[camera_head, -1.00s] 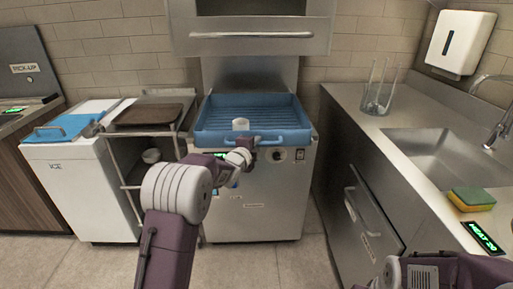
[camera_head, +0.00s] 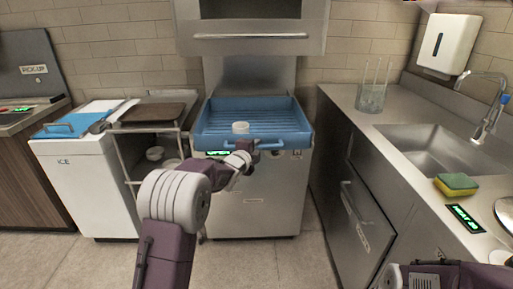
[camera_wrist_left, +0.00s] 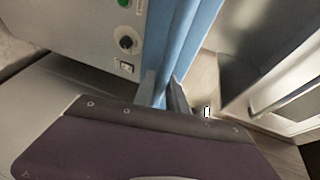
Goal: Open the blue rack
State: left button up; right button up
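The blue rack (camera_head: 205,128) sits in the steel machine under its raised hood, with a small white cup (camera_head: 240,127) standing in it. Its front handle (camera_head: 268,146) faces me. The exact finger contact is partly hidden. My right gripper is out of view; only part of my right arm shows at the lower right.
The steel counter with sink (camera_head: 440,150) and sponge (camera_head: 456,184) stands to the right, its drawer front (camera_head: 368,215) facing the aisle. A cart with a brown tray (camera_head: 150,113) and the white ice bin (camera_head: 85,190) stand left. Floor before the machine is clear.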

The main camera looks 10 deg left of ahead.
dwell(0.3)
pick_arm(q)
jog(key=v, duration=0.9)
jog(key=shift+f, duration=0.1)
jog(key=s+d+f+n+g+y, duration=0.1)
jog(key=s+f+n+g, duration=0.75)
jog(key=s, duration=0.75)
jog(key=s+d+f+n+g+y, duration=0.1)
jog(key=s+f+n+g, duration=0.5)
jog(key=s+f+n, duration=0.85)
notch_tip(320, 180, up, 24)
jog(key=s+m+p, duration=0.2)
jog(key=m+p, duration=0.2)
jog(key=p, duration=1.9)
jog(key=shift+r, duration=0.2)
